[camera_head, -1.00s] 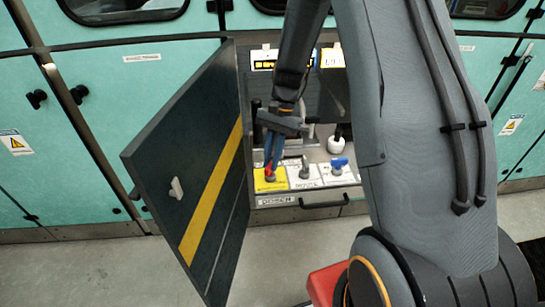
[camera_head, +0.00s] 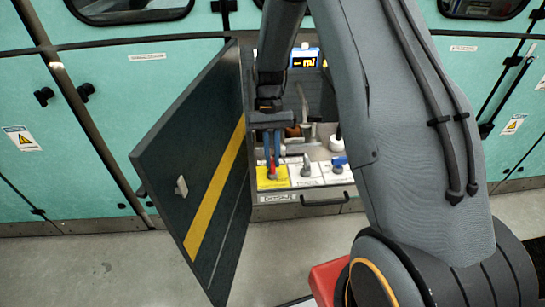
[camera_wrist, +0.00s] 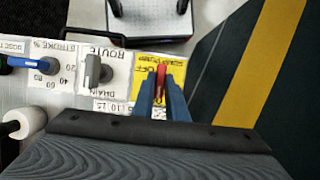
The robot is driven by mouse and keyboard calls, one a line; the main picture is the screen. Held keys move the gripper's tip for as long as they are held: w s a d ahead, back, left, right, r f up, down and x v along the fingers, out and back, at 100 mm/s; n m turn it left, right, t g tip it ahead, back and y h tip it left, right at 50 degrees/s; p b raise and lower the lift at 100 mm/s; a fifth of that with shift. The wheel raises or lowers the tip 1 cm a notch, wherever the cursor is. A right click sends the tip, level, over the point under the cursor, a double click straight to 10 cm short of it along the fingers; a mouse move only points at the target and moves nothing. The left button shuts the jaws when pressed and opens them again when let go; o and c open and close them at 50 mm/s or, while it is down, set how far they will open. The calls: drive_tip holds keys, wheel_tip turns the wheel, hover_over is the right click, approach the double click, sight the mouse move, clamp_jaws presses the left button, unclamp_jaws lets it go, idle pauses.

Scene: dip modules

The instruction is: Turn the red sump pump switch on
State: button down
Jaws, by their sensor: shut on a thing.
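The red switch (camera_wrist: 161,76) sits on a yellow label plate (camera_wrist: 143,66) in the wrist view. Its lever points away from my gripper's palm, and the plate's wording is only partly readable. In the head view the red switch (camera_head: 271,172) stands on the yellow plate at the left end of the panel. My gripper (camera_head: 272,163) reaches down onto it, with blue fingers on both sides. In the wrist view my gripper (camera_wrist: 161,88) is shut on the red switch, its fingers close along the lever's sides.
A grey knob (camera_wrist: 92,72) and a blue-handled valve (camera_wrist: 28,63) sit beside the red switch. An open dark door (camera_head: 200,165) with a yellow stripe stands close to my gripper. A drawer handle (camera_head: 325,201) juts out below the panel. A lit display (camera_head: 305,60) is behind.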

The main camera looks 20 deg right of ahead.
drive_tip(key=shift+w, duration=0.1)
idle(0.3)
drive_tip(key=c, duration=1.8)
unclamp_jaws()
drive_tip(key=shift+o, duration=0.2)
drive_tip(key=b+v, duration=0.1)
drive_tip(key=v, duration=0.6)
drive_tip(key=shift+r, duration=0.45)
drive_tip(key=s+r+n+t, duration=0.1)
drive_tip(key=s+r+t, duration=0.1)
drive_tip(key=s, duration=0.8)
drive_tip(key=s+r+n+t, duration=0.1)
drive_tip(key=s+r+t, duration=0.1)
drive_tip(key=s, duration=0.9)
drive_tip(key=shift+s+a+r+t+h, duration=0.2)
drive_tip(key=shift+a+r+t+h, duration=0.1)
drive_tip(key=shift+t+h, duration=0.1)
